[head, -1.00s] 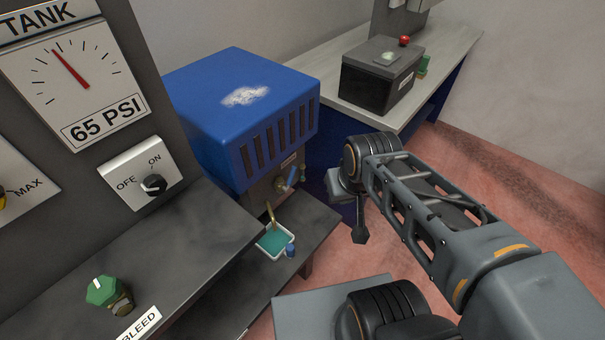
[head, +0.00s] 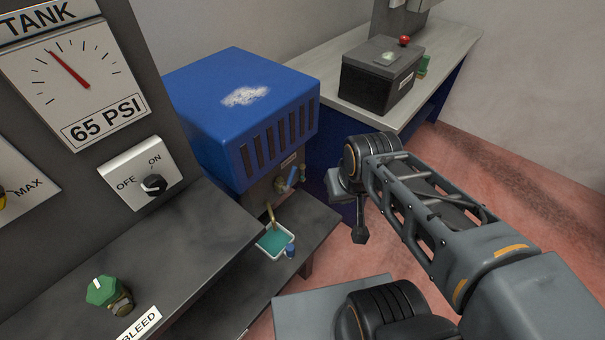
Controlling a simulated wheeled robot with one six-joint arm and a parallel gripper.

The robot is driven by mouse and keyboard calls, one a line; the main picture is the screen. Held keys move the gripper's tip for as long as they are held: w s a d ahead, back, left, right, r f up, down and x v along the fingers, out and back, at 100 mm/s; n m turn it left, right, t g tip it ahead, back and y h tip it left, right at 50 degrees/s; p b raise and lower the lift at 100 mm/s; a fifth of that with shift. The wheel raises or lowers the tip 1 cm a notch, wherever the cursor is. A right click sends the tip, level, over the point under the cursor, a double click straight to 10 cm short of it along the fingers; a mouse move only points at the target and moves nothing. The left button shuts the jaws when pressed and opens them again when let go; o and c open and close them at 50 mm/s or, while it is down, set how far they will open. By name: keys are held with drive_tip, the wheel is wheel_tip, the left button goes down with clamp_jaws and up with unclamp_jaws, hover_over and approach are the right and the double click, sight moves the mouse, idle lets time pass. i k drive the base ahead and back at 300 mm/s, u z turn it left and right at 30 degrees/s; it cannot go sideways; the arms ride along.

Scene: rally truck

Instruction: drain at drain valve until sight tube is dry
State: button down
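A blue slatted unit (head: 240,110) stands on a dark bench. On its front, below the slats, is a small brass valve fitting with a blue lever (head: 292,177). A brass spout (head: 271,214) points down over a white tray (head: 265,252) holding teal liquid. I cannot make out a sight tube or its level at this size. My gripper (head: 360,237) hangs at the end of my arm, to the right of the valve and tray and apart from both. Its fingers are too small and dark to tell open from shut.
A small blue item (head: 291,250) is at the tray's right corner. At left are a tank gauge (head: 75,75) reading 65 PSI, an OFF/ON knob (head: 154,185) and a green bleed knob (head: 103,291). A black box (head: 380,75) with a red button sits on the back bench.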

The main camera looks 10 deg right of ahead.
sight(286, 189)
drive_tip(key=z, duration=1.25)
drive_tip(key=k, duration=0.9)
drive_tip(key=u, duration=1.6)
drive_tip(key=i, duration=1)
